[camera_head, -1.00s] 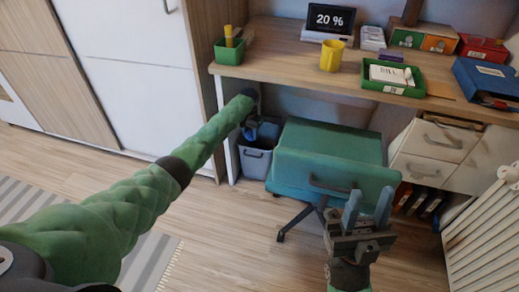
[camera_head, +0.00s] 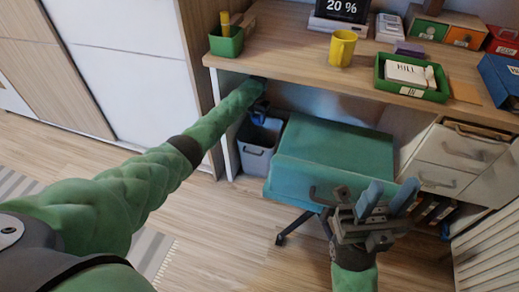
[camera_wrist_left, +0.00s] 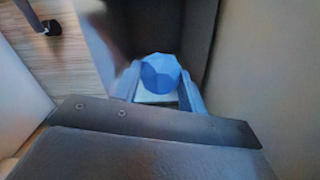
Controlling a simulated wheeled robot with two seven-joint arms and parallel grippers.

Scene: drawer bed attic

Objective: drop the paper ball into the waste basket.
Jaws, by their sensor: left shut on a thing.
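The waste basket (camera_head: 255,162) is a grey bin on the floor under the left end of the desk. My left arm reaches under the desk, and my left gripper (camera_head: 258,112) is over the basket's opening, mostly in shadow. In the left wrist view my left gripper (camera_wrist_left: 160,88) is shut on the paper ball (camera_wrist_left: 160,70), which looks blue and faceted in the shade. The ball is not clear in the head view. My right gripper (camera_head: 388,200) is open and empty, in front of the teal chair.
The teal chair (camera_head: 335,150) stands just right of the basket. The desk top (camera_head: 290,50) overhangs the left arm's end, with its side panel left of the basket. A yellow mug (camera_head: 342,48) and a green tray (camera_head: 440,92) stand on the desk.

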